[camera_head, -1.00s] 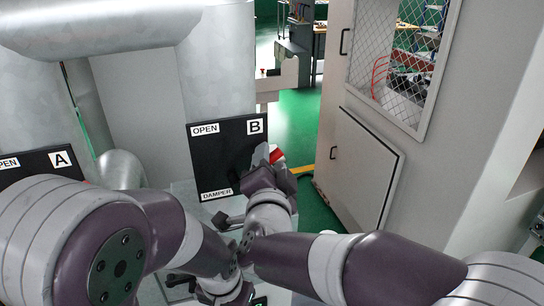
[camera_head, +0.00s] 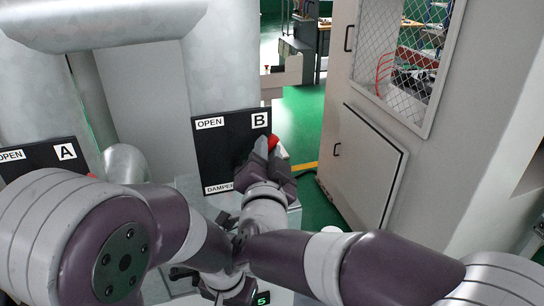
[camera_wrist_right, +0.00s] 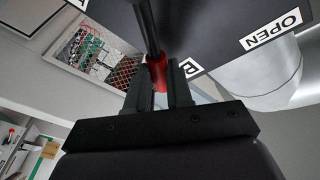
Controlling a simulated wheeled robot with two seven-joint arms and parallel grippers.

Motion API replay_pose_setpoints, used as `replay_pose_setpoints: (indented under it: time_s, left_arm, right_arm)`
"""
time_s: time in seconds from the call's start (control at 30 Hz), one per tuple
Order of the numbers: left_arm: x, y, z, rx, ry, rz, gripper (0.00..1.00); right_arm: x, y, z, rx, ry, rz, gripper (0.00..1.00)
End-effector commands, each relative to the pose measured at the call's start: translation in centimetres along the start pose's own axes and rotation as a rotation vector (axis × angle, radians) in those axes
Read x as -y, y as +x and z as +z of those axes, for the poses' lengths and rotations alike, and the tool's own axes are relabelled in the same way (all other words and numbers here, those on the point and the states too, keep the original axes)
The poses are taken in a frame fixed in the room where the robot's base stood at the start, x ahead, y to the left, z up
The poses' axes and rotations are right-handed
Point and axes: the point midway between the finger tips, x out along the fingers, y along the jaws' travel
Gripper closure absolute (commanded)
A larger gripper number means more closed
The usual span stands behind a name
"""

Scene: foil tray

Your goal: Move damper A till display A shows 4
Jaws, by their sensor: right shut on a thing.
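The black panel marked A (camera_head: 40,160) stands at the left of the head view, its lower part hidden behind my left arm. A small bit of red shows at its right edge; I cannot tell if it is damper A's handle. The black panel marked B (camera_head: 215,155) stands in the middle. My right gripper (camera_head: 270,152) is at its right side, shut on a red handle (camera_head: 273,142). In the right wrist view, the red handle (camera_wrist_right: 158,75) sits between the fingers, with a dark bar beside it. A small display (camera_head: 262,298) at the bottom shows a green 5; its letter is not visible.
Large grey ducts (camera_head: 100,22) stand behind the panels. A grey cabinet (camera_head: 370,165) with a mesh window stands at the right. Green floor (camera_head: 305,120) is open between them. My arms cover much of the foreground.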

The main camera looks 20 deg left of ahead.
Motion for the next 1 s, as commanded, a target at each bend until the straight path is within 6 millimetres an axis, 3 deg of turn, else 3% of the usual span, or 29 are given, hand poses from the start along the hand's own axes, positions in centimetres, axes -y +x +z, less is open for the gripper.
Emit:
replay_pose_setpoints:
  time_s: [0.4,0.97,1.0]
  left_arm:
    - [0.0,0.8,0.1,0.0,0.0,0.0,0.69]
    - [0.0,0.9,0.1,0.0,0.0,0.0,0.69]
    - [0.0,0.9,0.1,0.0,0.0,0.0,0.69]
  right_arm:
    - [1.1,-0.2,-0.2,-0.041,-0.198,-0.057,1.0]
    - [1.4,-0.2,-0.3,-0.049,-0.236,-0.068,1.0]
    - [1.4,-0.2,-0.3,-0.049,-0.236,-0.068,0.76]
